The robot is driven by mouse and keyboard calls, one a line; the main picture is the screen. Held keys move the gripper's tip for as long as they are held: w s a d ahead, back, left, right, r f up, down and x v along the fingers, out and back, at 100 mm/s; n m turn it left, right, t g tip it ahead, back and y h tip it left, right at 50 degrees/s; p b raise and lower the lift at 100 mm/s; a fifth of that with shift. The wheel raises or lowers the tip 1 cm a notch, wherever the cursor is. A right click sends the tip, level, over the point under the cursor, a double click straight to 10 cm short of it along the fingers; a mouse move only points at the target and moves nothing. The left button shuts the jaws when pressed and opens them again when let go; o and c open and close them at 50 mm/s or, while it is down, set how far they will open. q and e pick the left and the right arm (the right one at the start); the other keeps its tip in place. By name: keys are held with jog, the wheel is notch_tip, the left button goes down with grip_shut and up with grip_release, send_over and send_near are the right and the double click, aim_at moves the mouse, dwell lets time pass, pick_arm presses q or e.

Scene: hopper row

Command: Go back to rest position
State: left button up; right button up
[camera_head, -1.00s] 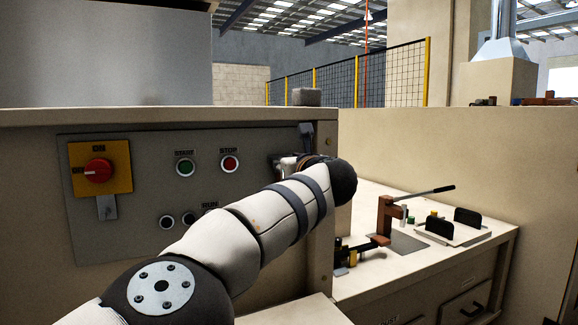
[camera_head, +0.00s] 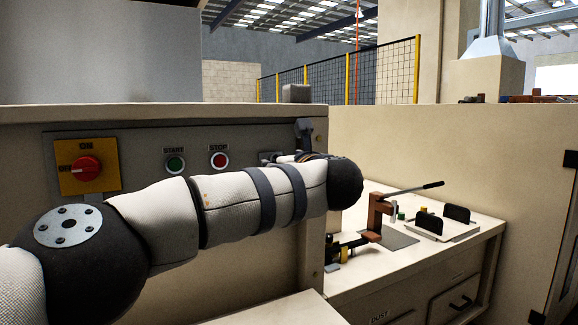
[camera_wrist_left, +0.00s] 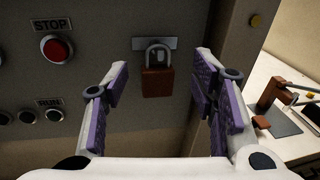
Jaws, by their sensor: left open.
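My left arm crosses the head view from the left in front of the grey control panel (camera_head: 215,135), and its hand is mostly hidden behind the wrist. In the left wrist view my left gripper (camera_wrist_left: 161,68) is open, its purple-padded fingers wide apart and nothing held between them. A red-brown padlock (camera_wrist_left: 157,83) hangs by its shackle from a grey plate on the panel, ahead between the fingers. It appears clear of both. I cannot tell its exact distance. My right gripper is in neither view.
The panel has a red rotary switch (camera_head: 86,169), a green start button (camera_head: 176,165) and a red stop button (camera_head: 219,160). To the right, a bench (camera_head: 385,275) carries a lever clamp (camera_head: 376,216) and a tray with black uprights.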

pick_arm(q)
jog(key=v, duration=0.3)
jog(key=shift+s, duration=0.2)
